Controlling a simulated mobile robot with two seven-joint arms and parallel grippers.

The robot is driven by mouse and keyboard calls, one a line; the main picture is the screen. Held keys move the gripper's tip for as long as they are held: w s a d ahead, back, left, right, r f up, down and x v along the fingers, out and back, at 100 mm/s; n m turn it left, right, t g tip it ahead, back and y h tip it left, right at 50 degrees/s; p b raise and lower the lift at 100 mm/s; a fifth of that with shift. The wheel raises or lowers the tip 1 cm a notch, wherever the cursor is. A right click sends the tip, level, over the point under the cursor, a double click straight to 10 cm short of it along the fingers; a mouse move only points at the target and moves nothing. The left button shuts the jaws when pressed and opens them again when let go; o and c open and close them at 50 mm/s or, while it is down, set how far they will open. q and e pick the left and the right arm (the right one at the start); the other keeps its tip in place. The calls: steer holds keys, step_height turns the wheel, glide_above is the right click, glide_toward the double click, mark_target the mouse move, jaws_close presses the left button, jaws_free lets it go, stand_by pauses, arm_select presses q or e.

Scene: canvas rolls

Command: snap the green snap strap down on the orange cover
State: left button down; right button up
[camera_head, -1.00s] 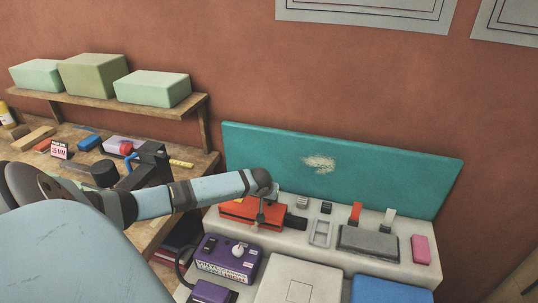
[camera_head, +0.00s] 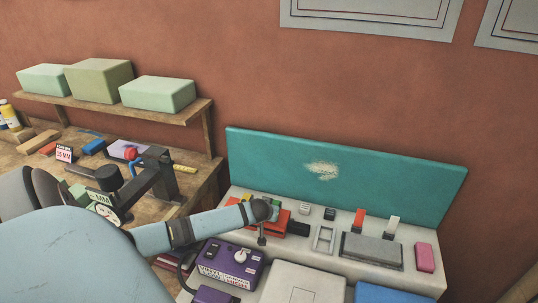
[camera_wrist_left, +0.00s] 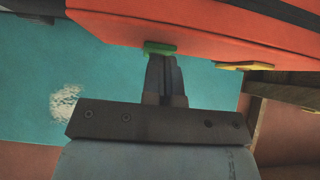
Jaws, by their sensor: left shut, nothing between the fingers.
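The orange cover (camera_head: 284,219) lies at the left end of the pale bench, partly hidden by my left arm. In the left wrist view the orange cover (camera_wrist_left: 215,28) fills the top. The green snap strap (camera_wrist_left: 160,48) shows there as a short tab at the cover's edge. My left gripper (camera_head: 262,241) is shut and empty at the cover's front side. In the wrist view its fingertips (camera_wrist_left: 163,57) are right at the green tab; I cannot tell whether they touch it. My right gripper is out of view.
A purple box (camera_head: 228,265) with a white knob stands just in front of the cover. A black latch piece (camera_head: 298,229) is at the cover's right. A teal panel (camera_head: 400,188) stands behind. A cluttered wooden workbench (camera_head: 203,187) is at the left.

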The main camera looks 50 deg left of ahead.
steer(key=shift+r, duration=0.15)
